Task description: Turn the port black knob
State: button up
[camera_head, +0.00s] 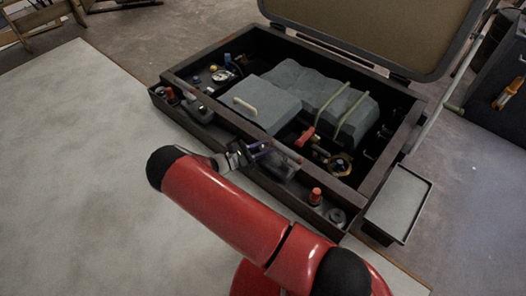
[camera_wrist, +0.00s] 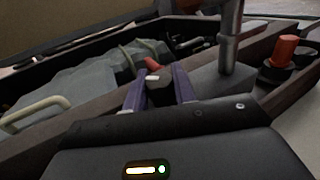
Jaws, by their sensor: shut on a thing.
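My gripper (camera_head: 262,149) reaches over the front ledge of the dark box (camera_head: 262,178). In the wrist view its two purple fingers (camera_wrist: 159,92) stand on either side of a small black knob (camera_wrist: 158,96) and are shut on it. The knob has a pale mark on its top edge. Its lower part is hidden behind my gripper's body, and I cannot make out the knob in the head view. I cannot tell from these frames how far it is turned.
A red handle (camera_head: 305,137) lies beyond my gripper, inside the box. Orange-red knobs stand at the ledge's right (camera_head: 315,195) and left (camera_head: 169,94). A grey cover with a pale handle (camera_head: 245,106) fills the middle. The raised lid (camera_head: 385,30) stands behind. A tray (camera_head: 397,203) sits right.

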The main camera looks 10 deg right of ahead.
jog(key=m+g, duration=0.2)
jog(key=g, duration=0.1)
jog(key=m+g, duration=0.2)
jog(key=g, duration=0.1)
jog(key=shift+f+g, duration=0.1)
jog(key=shift+g, duration=0.3)
jog(key=shift+m+g+y, duration=0.8)
jog(key=shift+m+g, duration=1)
jog(key=shift+g, duration=1)
jog(key=o, duration=1)
